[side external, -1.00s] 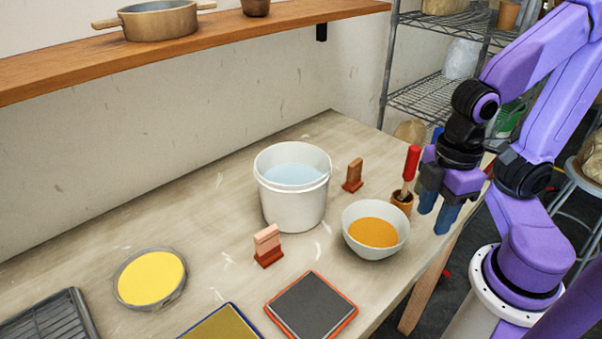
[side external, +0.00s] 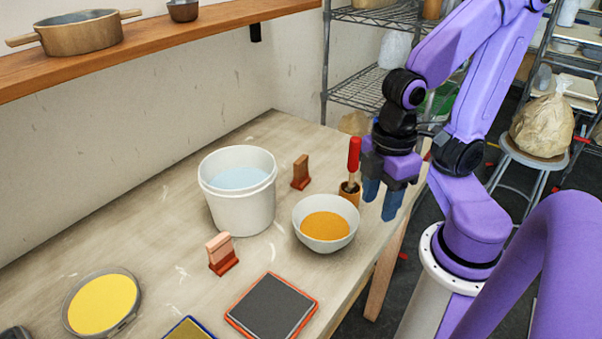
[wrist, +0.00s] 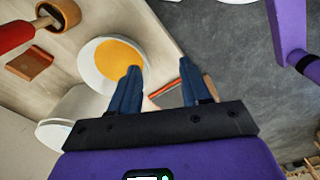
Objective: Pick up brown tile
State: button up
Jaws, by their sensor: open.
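The brown tile (side external: 301,166) stands upright in a small reddish base on the table, right of the white bucket, in the side view. In the wrist view a brown block that looks like it (wrist: 30,62) lies at the upper left. A paler pinkish tile (side external: 219,244) stands in a similar base in front of the bucket. My gripper (side external: 381,203) is open, pointing down near the table's right edge, right of the bowl and away from the brown tile. In the wrist view my gripper (wrist: 160,68) has its blue fingers apart with nothing held between them.
The white bucket of water (side external: 240,210), the bowl of orange powder (side external: 325,226) and the red-handled tool (side external: 354,155) in its brown cup (side external: 349,195) stand around the brown tile. A dark red-rimmed pad (side external: 271,307) and a yellow dish (side external: 101,305) lie nearer the front.

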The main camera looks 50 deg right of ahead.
notch_tip(320, 180, up, 5)
jog(key=n, duration=0.6)
send_over(301, 159)
notch_tip(301, 159, down, 17)
jog(key=shift+r, duration=0.1)
grip_shut()
